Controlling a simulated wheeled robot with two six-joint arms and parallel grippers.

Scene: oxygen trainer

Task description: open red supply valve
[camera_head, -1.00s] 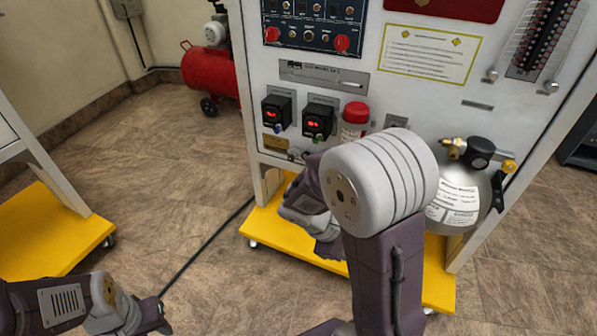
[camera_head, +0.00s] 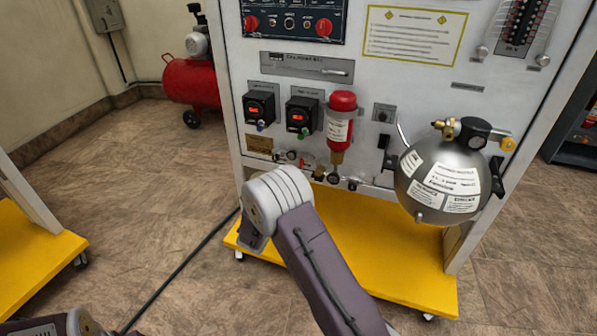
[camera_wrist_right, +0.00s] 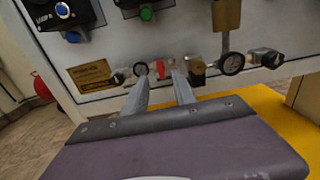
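A small red valve handle (camera_wrist_right: 160,69) shows in the right wrist view, low on the panel front among small fittings and gauges. My right gripper (camera_wrist_right: 161,77) is open, its two fingers apart and pointing at the panel. The red handle appears in the gap between the fingertips; I cannot tell whether they touch it or are short of it. In the head view, my right arm hides the right gripper. The row of low fittings (camera_head: 307,162) shows just above that arm. My left arm shows only in the lower left corner, with its gripper out of view.
A red-topped cylinder (camera_head: 340,120) and a round grey tank (camera_head: 437,178) are mounted on the panel (camera_head: 400,95). A gauge (camera_wrist_right: 232,63) sits right of the fingers. The panel stands on a yellow base (camera_head: 375,250). A red compressor (camera_head: 191,80) stands behind left.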

